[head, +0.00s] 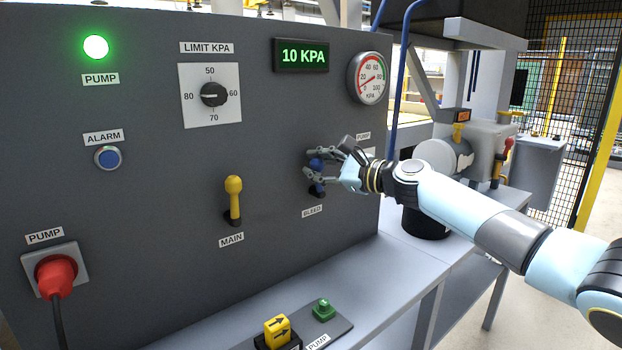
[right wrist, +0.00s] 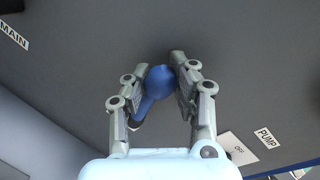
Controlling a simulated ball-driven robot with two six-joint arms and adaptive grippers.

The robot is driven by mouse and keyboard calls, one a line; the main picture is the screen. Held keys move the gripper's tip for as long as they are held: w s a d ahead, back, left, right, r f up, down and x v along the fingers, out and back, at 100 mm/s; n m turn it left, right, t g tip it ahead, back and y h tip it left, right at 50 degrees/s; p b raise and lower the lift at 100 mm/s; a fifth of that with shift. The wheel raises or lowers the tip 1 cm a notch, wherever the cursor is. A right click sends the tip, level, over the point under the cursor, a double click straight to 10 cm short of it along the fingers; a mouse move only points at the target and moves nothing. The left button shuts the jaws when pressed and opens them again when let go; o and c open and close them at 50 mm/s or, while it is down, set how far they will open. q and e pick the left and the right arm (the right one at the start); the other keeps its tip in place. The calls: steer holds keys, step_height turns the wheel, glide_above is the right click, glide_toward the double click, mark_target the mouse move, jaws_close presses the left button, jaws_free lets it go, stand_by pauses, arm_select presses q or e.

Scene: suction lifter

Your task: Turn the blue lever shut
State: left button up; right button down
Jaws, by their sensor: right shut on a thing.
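The blue lever (head: 317,189) is on the grey panel above the BLEED label, at the right part of the panel in the head view. Its round blue knob (right wrist: 160,82) shows between my right fingers in the right wrist view, with the stem running down and left from it. My right gripper (head: 312,167) is shut on the knob, one finger on each side. In the head view the fingers hide part of the lever. The lever's exact angle is hard to tell there. My left gripper is in neither view.
The yellow MAIN lever (head: 233,200) stands upright left of the blue lever. A dial (head: 214,95), a 10 KPA display (head: 301,55), a gauge (head: 368,78) and a red plug (head: 55,274) are on the panel. A yellow arrow block (head: 277,331) and green button (head: 323,309) sit below.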

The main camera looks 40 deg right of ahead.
steer(key=shift+d+f+m+b, duration=0.4)
steer(key=shift+d+m+b, duration=0.35)
steer(key=shift+m, duration=0.35)
steer(key=c, duration=1.5)
jaws_free()
steer(key=o, duration=0.4)
steer(key=shift+s+d+r, duration=0.15)
steer(key=shift+s+d, duration=0.05)
steer(key=shift+d, duration=0.05)
steer(key=shift+o, duration=1.1)
steer(key=shift+w+a+r, duration=0.15)
